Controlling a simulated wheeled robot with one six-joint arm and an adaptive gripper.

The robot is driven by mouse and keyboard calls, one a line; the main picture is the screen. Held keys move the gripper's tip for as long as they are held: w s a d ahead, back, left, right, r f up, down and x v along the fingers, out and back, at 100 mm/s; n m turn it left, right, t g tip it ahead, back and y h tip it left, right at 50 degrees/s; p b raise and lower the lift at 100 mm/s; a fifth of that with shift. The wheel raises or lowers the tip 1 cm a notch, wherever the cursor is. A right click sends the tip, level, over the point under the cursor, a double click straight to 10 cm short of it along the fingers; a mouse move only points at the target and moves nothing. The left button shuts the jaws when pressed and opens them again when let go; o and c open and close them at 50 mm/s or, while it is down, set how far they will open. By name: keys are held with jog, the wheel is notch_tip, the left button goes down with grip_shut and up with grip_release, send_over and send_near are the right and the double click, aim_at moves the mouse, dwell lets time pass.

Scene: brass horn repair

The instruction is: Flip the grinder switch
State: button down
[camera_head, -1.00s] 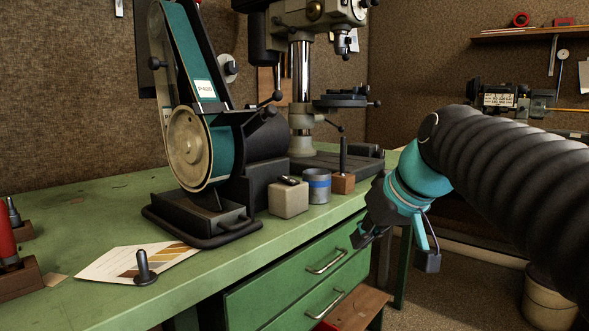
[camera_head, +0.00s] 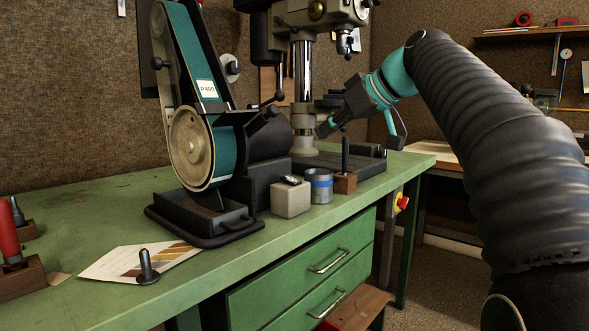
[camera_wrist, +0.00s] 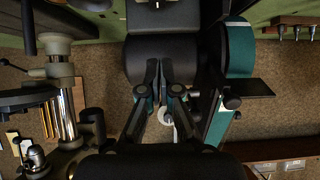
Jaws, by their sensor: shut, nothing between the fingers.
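The belt grinder (camera_head: 200,145), with a teal P400 belt, stands on the green bench. Its dark motor body also fills the upper middle of the wrist view (camera_wrist: 150,20).
A drill press (camera_head: 303,85) stands behind. A blue-banded tin (camera_head: 319,187) and a wooden block with an upright dark rod (camera_head: 345,182) are right of the grey box. A red stop button (camera_head: 402,202) is on the bench's right side. The front left bench holds a paper card (camera_head: 120,262).

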send_over(292, 180)
jog(key=s+d, duration=0.1)
jog(key=f, duration=0.5)
jog(key=shift+s+d, duration=0.1)
jog(key=shift+d, duration=0.1)
jog(key=f, duration=0.2)
jog(key=a+f+b, duration=0.1)
jog(key=shift+w+f, duration=0.15)
jog(key=shift+w, duration=0.25)
jog(key=shift+f, duration=0.6)
jog(key=shift+w+a+f, duration=0.1)
jog(key=shift+w+a+f+b, duration=0.1)
jog(key=shift+a+f+b, duration=0.05)
jog(key=shift+f+b, duration=0.3)
jog(key=shift+r, duration=0.2)
